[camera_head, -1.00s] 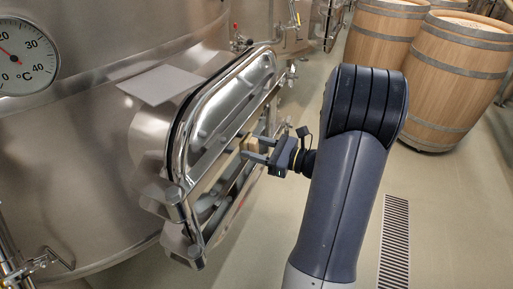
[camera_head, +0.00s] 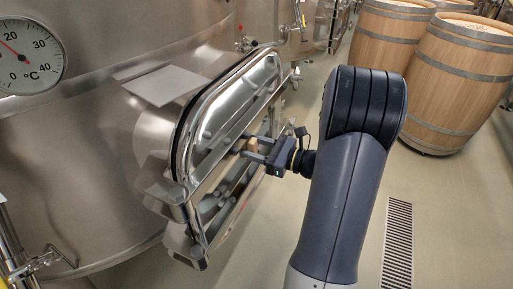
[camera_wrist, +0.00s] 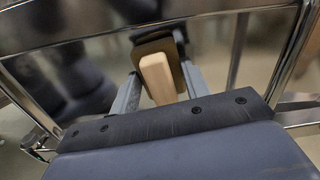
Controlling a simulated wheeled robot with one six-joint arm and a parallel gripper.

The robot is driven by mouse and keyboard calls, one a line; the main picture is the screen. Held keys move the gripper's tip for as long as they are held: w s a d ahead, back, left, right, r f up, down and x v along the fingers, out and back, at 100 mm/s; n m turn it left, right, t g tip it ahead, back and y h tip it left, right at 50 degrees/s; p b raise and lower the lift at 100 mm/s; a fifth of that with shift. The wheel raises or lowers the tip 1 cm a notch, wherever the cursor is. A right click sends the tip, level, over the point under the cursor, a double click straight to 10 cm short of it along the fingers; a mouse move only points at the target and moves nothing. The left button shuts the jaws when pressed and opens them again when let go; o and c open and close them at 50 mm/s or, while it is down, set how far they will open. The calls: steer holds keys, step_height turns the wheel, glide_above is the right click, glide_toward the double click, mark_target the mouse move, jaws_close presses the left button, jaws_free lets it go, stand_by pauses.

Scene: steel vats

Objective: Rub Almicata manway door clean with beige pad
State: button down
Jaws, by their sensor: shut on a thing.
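The manway door (camera_head: 225,115) is a polished steel panel with rounded ends, mounted in a frame on the side of the vat, in the middle of the head view. My gripper (camera_head: 259,150) is at the door's right side, over its outer frame bars. It is shut on the beige pad (camera_head: 252,145). In the wrist view the pad's beige block (camera_wrist: 157,78) sits between my fingers (camera_wrist: 160,92), with a brown layer beyond it close to the shiny door surface (camera_wrist: 75,20). Whether the pad touches the door I cannot tell.
The steel vat (camera_head: 95,150) with a round thermometer (camera_head: 28,52) fills the left. Wooden barrels (camera_head: 455,85) stand at the upper right. A floor drain grate (camera_head: 397,245) lies at the lower right. The floor between is clear.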

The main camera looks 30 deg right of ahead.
steer(key=shift+d, duration=0.1)
steer(key=shift+a, duration=0.2)
stand_by(1.2)
steer(key=shift+p+v, duration=0.4)
steer(key=shift+v, duration=2.5)
